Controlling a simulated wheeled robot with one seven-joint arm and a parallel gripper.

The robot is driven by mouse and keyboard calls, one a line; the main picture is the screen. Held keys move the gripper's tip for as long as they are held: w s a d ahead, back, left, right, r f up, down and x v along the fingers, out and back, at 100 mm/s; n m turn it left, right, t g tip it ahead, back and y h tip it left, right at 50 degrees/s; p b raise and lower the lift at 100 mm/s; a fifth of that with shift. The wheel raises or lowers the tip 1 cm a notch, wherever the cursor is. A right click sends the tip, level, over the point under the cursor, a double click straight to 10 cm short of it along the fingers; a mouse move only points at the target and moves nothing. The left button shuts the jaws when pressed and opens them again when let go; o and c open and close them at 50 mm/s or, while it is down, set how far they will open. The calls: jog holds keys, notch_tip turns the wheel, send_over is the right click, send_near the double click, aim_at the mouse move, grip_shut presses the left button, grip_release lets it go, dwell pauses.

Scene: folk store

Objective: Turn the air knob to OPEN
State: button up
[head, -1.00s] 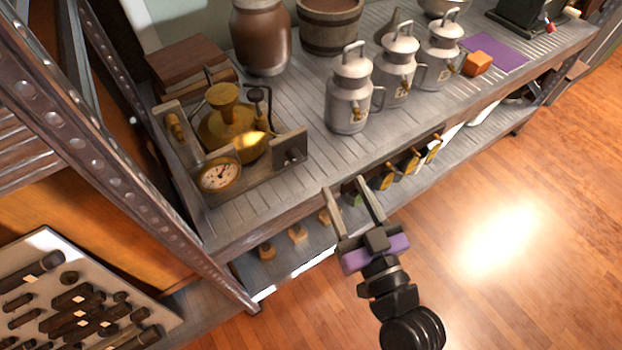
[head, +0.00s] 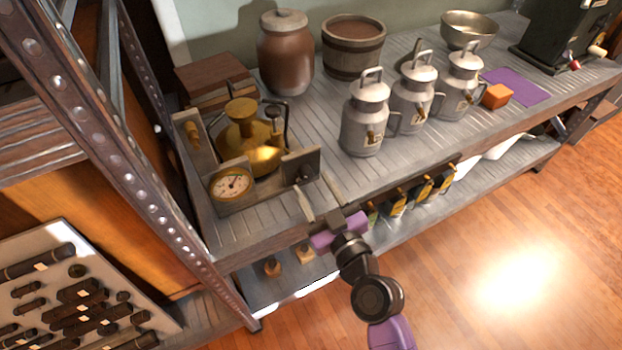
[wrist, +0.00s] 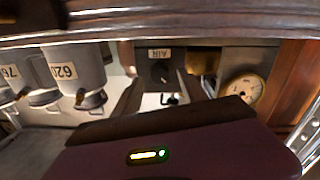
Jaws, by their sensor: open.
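The air knob (head: 306,174) is a small dark knob on a dark upright panel at the right of the brass apparatus (head: 247,140). In the wrist view, which is upside down, the knob (wrist: 160,72) sits beside a pale label reading AIR. Its pointing direction is too small to tell. My gripper (head: 308,182) is open and empty, its fingers reaching over the shelf's front edge toward the panel. In the wrist view my fingers (wrist: 158,80) stand on either side of the knob, seemingly still short of it.
A round pressure gauge (head: 231,184) is left of the panel. Numbered metal cans (head: 366,122) stand to the right. A metal shelf post (head: 120,150) rises at left. The shelf top between panel and cans is clear.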

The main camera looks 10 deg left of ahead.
jog(key=shift+x, duration=1.1)
grip_shut()
